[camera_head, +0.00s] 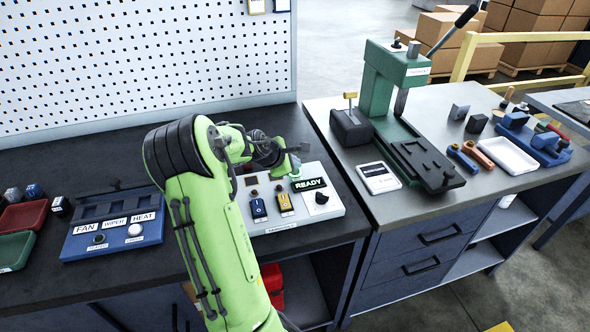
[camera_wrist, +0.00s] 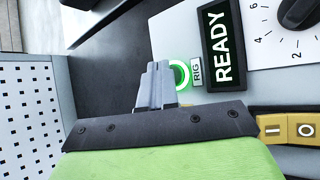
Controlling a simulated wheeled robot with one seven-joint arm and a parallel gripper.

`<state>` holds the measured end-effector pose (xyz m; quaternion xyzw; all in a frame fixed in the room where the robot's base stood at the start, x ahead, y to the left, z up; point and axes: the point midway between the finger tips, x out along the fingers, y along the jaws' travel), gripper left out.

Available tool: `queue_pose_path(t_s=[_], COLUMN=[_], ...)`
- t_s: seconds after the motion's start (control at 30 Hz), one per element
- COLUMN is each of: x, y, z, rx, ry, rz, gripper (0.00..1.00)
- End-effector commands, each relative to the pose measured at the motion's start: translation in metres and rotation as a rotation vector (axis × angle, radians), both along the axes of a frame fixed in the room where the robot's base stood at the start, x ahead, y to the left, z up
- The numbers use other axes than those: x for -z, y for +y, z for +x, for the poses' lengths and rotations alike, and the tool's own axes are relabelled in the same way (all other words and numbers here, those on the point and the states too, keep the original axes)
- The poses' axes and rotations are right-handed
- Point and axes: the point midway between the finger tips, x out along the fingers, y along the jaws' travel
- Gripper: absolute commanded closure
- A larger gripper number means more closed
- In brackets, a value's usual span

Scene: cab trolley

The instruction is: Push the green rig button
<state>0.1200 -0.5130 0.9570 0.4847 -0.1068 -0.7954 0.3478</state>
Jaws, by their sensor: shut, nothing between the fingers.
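The green rig button (camera_wrist: 181,75) is a round button with a lit green ring, beside the label RIG in the wrist view. My gripper (camera_wrist: 160,70) is shut and empty, and its fingertips overlap the left part of the button in that view. I cannot tell whether they touch it. In the head view my gripper (camera_head: 298,158) is over the back edge of the light grey control panel (camera_head: 335,216). The button is not clearly visible there, near my gripper. The READY display (camera_wrist: 222,45) is lit and sits next to the button.
The panel also carries a blue switch (camera_head: 258,208), a yellow switch (camera_head: 285,202) and a black dial (camera_head: 322,198). A blue box (camera_head: 112,238) labelled FAN, WIPER and HEAT is at left. A pegboard (camera_head: 140,60) stands behind. A green press (camera_head: 385,80) stands on the right bench.

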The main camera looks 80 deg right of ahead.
Motion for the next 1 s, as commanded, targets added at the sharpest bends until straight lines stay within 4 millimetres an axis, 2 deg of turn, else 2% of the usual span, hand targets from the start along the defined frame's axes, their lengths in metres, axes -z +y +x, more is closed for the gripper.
queue_pose_path(t_s=[0.77, 1.0], x=[0.008, -0.005], y=[0.0, 0.0], z=[0.0, 0.0], rx=[0.0, -0.001], ry=[0.0, -0.001], rz=[0.0, 0.0], gripper=[1.0, 1.0])
